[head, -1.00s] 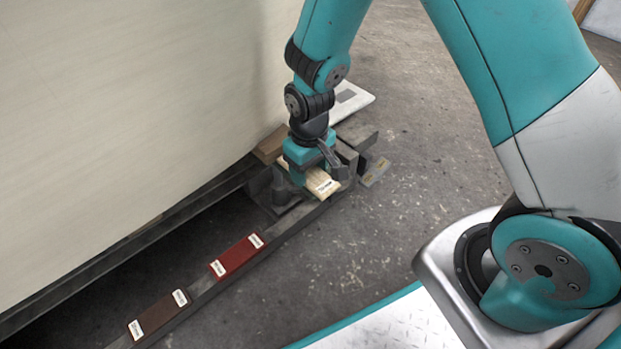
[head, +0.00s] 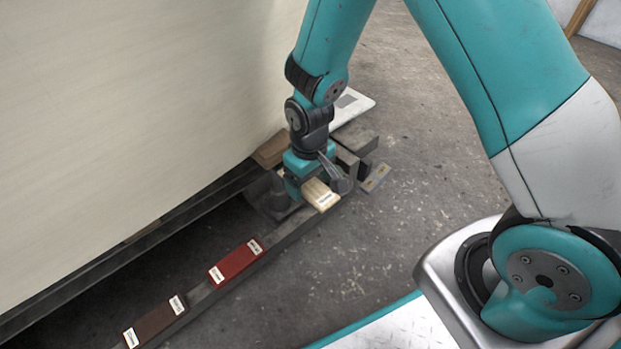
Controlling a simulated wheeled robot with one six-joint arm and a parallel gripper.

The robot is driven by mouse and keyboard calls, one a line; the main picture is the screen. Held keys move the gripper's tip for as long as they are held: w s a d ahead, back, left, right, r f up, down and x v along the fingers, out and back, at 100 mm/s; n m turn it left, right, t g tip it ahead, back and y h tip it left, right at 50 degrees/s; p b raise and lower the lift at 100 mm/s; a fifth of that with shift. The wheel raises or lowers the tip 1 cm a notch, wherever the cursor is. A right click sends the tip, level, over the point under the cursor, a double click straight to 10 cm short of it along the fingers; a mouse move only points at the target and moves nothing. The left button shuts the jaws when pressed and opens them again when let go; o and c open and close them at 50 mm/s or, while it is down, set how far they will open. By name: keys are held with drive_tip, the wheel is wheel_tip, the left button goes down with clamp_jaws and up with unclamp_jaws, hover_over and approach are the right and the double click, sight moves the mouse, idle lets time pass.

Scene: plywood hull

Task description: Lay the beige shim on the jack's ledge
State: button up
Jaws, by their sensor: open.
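The beige shim (head: 323,197), a pale block with a small white label, shows at the far end of the dark rail (head: 290,228). My gripper (head: 316,184) is at the shim, pointing down, with its jaws open. One finger is at the shim's left side and the other at its right. The gripper hides the shim's back part, and I cannot tell whether the fingers touch it. A dark post on a base plate (head: 268,208), perhaps part of the jack, stands just left of the gripper under the hull's edge. I cannot make out its ledge clearly.
A red block (head: 236,262) and a dark brown block (head: 155,322), both labelled, lie nearer along the rail. The large pale hull (head: 130,110) fills the left. Grey blocks (head: 357,145) and a white panel (head: 352,103) lie behind the gripper. Floor to the right is clear.

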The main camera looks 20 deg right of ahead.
wheel_tip(320, 180, up, 12)
drive_tip(key=p, duration=0.7)
wheel_tip(320, 180, up, 12)
drive_tip(key=n+y, duration=0.1)
drive_tip(key=y, duration=0.1)
hover_over(310, 186)
drive_tip(key=s+a, duration=0.3)
drive_tip(key=s, duration=0.3)
drive_tip(key=s+a+r+n+y, duration=0.1)
drive_tip(key=s+r+n+y, duration=0.1)
drive_tip(key=s+r, duration=0.7)
drive_tip(key=s, duration=0.3)
drive_tip(key=shift+s+a+r, duration=0.15)
drive_tip(key=shift+s, duration=0.05)
wheel_tip(310, 186, up, 43)
drive_tip(key=p, duration=4.2)
drive_tip(key=shift+p, duration=0.3)
